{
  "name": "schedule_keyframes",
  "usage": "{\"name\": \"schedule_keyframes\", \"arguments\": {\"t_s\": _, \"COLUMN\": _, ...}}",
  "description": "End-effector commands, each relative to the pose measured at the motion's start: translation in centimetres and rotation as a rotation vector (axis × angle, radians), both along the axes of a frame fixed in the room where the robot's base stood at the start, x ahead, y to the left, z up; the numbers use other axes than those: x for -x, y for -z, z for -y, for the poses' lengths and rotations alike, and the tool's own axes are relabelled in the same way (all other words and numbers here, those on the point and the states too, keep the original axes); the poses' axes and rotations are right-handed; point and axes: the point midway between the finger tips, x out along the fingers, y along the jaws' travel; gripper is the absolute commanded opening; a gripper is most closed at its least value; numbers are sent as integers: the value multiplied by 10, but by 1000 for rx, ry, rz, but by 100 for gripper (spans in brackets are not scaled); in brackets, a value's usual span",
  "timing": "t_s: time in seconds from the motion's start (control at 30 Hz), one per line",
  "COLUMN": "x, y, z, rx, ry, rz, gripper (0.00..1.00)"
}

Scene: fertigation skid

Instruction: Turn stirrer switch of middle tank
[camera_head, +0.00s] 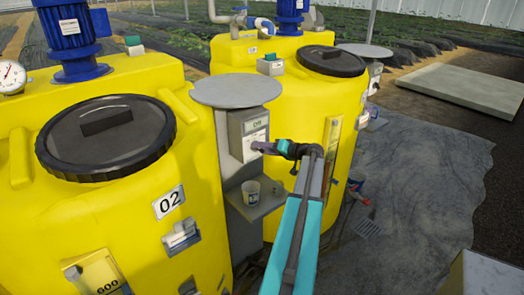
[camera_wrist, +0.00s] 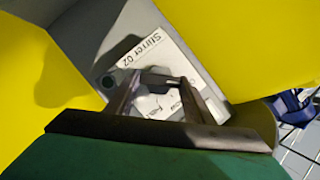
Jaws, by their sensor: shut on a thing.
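The stirrer switch box (camera_head: 248,126) is a grey box with a white label, on a grey post between two yellow tanks. In the wrist view its label (camera_wrist: 150,58) reads "Stirrer 02". The left tank (camera_head: 170,255) carries a "02" plate. My gripper (camera_head: 260,147) reaches the front of the box; in the wrist view its two dark fingers (camera_wrist: 160,82) lie over the label face. It is shut on the stirrer switch, whose knob is mostly hidden between the fingers. I cannot tell the knob's exact angle.
A round grey cover (camera_head: 235,90) tops the post above the box. The second yellow tank (camera_head: 290,100) stands close behind my arm. Dark ground sheeting (camera_head: 425,190) at right is mostly clear.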

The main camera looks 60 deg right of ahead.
Motion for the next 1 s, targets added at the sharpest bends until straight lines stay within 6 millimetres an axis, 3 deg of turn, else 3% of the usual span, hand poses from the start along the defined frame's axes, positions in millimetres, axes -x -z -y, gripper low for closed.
{"name": "schedule_keyframes", "arguments": {"t_s": 0.37, "x": 1, "y": 6, "z": 3, "rx": -191, "ry": 0, "rz": 65, "gripper": 25}}
{"name": "schedule_keyframes", "arguments": {"t_s": 1.0, "x": 2, "y": 10, "z": 4, "rx": -755, "ry": 2, "rz": 252, "gripper": 25}}
